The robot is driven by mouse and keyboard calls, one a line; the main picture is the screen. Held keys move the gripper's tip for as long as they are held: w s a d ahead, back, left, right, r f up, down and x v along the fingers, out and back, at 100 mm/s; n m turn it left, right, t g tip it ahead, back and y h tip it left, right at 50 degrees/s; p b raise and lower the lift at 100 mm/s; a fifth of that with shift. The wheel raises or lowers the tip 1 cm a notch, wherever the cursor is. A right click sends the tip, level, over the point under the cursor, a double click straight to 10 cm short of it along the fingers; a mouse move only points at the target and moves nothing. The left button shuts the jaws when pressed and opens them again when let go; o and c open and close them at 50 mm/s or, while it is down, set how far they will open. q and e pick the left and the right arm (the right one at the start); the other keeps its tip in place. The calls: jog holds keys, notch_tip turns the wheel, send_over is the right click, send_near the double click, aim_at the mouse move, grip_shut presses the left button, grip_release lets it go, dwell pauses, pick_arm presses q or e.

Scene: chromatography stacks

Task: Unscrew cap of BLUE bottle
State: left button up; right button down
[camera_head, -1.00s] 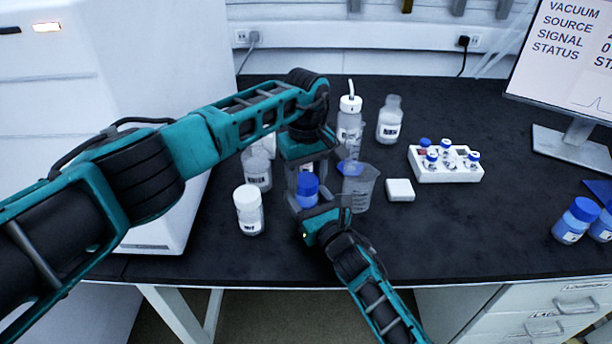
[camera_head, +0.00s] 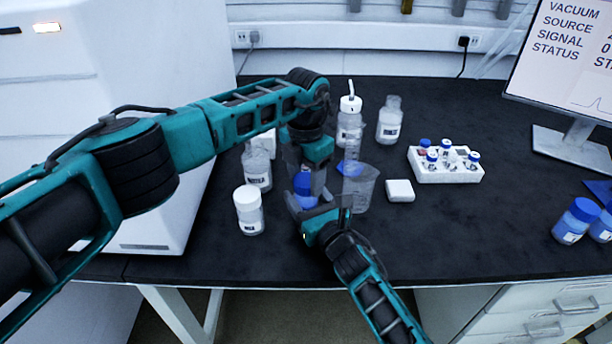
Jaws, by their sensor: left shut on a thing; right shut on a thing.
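The blue-capped bottle (camera_head: 305,201) stands near the front middle of the bench, its body largely hidden by my grippers. Its blue cap (camera_head: 303,182) shows between the grippers. My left gripper (camera_head: 304,176) points down from above and is shut on the cap. My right gripper (camera_head: 310,209) reaches in from the front right, low down, and is shut on the bottle's body. The exact finger contacts are partly hidden, and I cannot tell whether the cap has turned on its thread.
A white-capped bottle (camera_head: 249,211) and a clear bottle (camera_head: 257,171) stand close on the left. A beaker (camera_head: 360,188) stands close on the right, a wash bottle (camera_head: 349,128) behind.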

pick_arm(q)
jog(key=n, duration=0.5)
jog(key=shift+n, duration=0.4)
jog(key=n, duration=2.1)
jog(key=shift+r, duration=0.1)
jog(key=shift+r, duration=0.15)
jog(key=shift+r, duration=0.95)
